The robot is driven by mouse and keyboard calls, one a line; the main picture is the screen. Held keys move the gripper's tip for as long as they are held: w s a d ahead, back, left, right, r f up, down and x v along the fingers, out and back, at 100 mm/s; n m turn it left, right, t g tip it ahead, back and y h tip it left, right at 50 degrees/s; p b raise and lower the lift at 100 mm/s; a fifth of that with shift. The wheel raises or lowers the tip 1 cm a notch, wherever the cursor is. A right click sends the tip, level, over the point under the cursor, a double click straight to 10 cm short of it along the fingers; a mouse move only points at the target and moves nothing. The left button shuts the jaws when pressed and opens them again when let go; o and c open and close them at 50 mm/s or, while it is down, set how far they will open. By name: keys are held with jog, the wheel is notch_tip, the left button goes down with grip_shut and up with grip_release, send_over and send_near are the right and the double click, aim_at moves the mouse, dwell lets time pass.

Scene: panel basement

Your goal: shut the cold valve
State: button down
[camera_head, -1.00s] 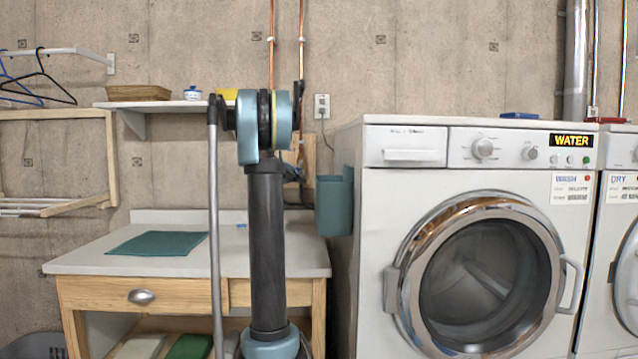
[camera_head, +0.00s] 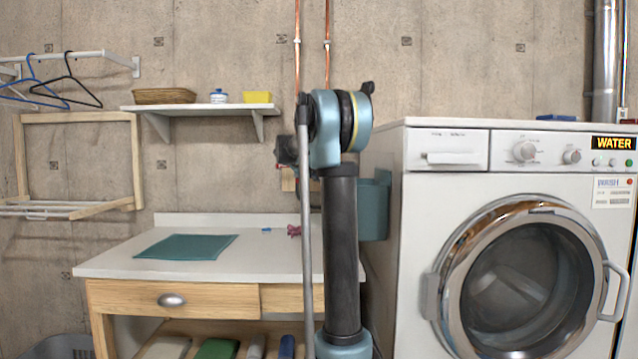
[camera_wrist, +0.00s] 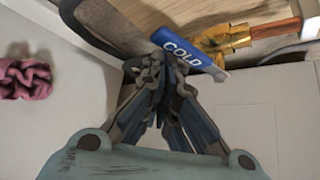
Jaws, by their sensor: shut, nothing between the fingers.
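The cold valve shows in the wrist view as a brass body (camera_wrist: 222,42) with a blue lever marked COLD (camera_wrist: 188,50). The lever lies slanted to the line of the copper pipe (camera_wrist: 275,31) that runs off to the right. My gripper (camera_wrist: 163,68) is shut and empty, its fingertips right beside the lever's edge near the lettering. I cannot tell whether they touch it. In the head view my arm stands in front of the valve area and hides the valve and my gripper; two copper pipes (camera_head: 297,55) come down the wall above.
A white worktop (camera_head: 120,262) with a teal mat (camera_head: 187,247) and a pink scrunchie (camera_head: 294,230) is left of my arm. A shelf (camera_head: 190,107) hangs above it. A washing machine (camera_head: 410,220) with a teal bin (camera_head: 375,208) on its side is to the right.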

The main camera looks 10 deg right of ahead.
jog(key=shift+w+a+r, duration=0.1)
jog(key=shift+a+r, duration=0.15)
jog(key=shift+r, duration=0.25)
jog(key=shift+a+r, duration=0.25)
jog(key=shift+r, duration=0.2)
jog(key=shift+w+a+r, duration=0.1)
jog(key=shift+r, duration=0.15)
